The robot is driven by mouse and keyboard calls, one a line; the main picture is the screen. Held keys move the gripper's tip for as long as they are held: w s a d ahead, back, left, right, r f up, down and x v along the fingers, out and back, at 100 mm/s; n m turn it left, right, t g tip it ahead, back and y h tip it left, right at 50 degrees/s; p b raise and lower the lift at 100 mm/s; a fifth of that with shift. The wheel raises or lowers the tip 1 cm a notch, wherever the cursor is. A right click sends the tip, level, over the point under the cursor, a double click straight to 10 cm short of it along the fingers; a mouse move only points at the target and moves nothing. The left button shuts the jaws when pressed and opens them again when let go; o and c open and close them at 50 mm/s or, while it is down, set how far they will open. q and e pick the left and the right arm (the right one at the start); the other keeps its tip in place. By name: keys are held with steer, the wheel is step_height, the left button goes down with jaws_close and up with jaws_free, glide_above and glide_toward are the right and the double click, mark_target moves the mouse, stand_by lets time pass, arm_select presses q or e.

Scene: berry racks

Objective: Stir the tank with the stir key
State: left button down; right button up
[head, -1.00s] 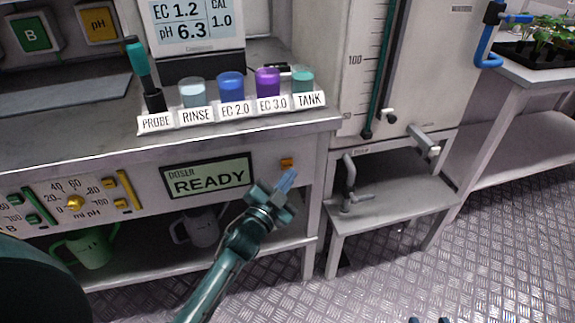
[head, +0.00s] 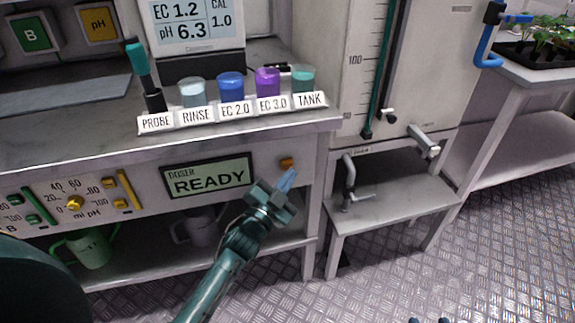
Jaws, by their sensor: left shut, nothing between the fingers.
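A small orange key (head: 286,163) sits on the grey bench front, right of the doser display (head: 207,177), which reads READY. No label on the key is legible; it is the only one there that could be the stir key. My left gripper (head: 287,180) is shut and empty, its pale blue fingertips just below the key in the picture. I cannot tell whether they touch the panel. The tank (head: 430,70) is the tall white body at right with a level gauge (head: 378,70). Two dark tips at the bottom edge may be my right gripper (head: 428,321).
A labelled rack (head: 235,115) of coloured cups and a probe stands on the bench top. Yellow and green sliders and a dial (head: 74,203) are left on the panel. Mugs (head: 92,249) stand on the shelf below. A low stand (head: 395,207) with a tap is at right.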

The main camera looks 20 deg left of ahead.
arm_select(q)
steer(key=shift+w+a, duration=0.1)
steer(key=shift+w+a, duration=0.15)
steer(key=shift+w, duration=0.1)
steer(key=shift+w+a, duration=0.25)
steer(key=shift+w, duration=0.15)
stand_by(0.8)
steer(key=shift+s, duration=0.15)
steer(key=shift+s+d, duration=0.45)
steer(key=shift+s, duration=0.15)
steer(key=s+d+p, duration=0.1)
steer(key=s, duration=0.1)
steer(key=s+d+p, duration=0.1)
steer(key=s+d, duration=0.1)
steer(key=shift+s, duration=0.1)
stand_by(0.4)
